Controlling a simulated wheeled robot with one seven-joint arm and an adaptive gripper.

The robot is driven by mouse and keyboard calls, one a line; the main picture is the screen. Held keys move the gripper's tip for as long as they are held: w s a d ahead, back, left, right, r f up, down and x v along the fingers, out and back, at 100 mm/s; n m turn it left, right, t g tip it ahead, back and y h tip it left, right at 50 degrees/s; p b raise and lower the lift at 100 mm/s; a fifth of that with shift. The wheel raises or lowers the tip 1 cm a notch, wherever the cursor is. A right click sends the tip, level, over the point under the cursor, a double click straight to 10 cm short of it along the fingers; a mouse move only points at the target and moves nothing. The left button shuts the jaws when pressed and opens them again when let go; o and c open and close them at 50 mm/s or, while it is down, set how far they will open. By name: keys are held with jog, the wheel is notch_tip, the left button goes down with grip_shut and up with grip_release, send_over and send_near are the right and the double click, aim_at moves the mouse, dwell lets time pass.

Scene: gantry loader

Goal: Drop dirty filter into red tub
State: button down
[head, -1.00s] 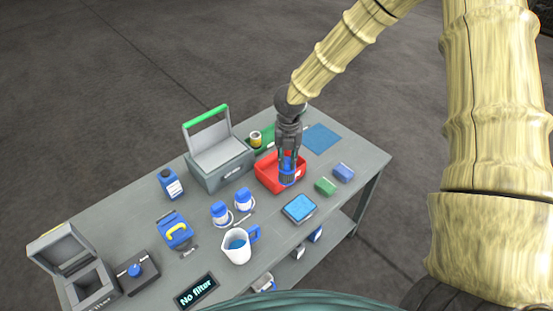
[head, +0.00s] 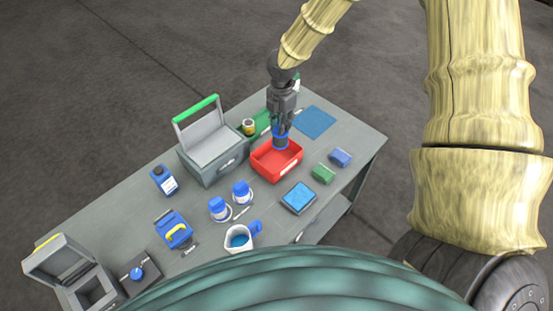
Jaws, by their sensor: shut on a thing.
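The red tub (head: 276,167) stands on the grey table right of the middle. My gripper (head: 281,132) points down over the back part of the tub. It is shut on a blue cylindrical piece (head: 280,142), which looks like the filter. The piece's lower end is at or just above the tub's far rim; I cannot tell whether it touches the tub. The jaws hide the upper part of the piece.
A grey box with a green-edged open lid (head: 213,147) stands left of the tub. A yellow-labelled can (head: 248,127), a blue mat (head: 314,121), a blue-topped tray (head: 298,198), and green (head: 323,173) and blue (head: 340,157) blocks surround it. A measuring jug (head: 238,238) stands in front.

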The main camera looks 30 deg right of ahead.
jog(key=shift+f+b, duration=1.3)
jog(key=shift+f, duration=1.05)
jog(key=c, duration=1.3)
grip_release()
jog(key=shift+o, duration=0.2)
jog(key=shift+r, duration=0.1)
notch_tip(320, 180, up, 12)
jog(key=shift+f, duration=0.1)
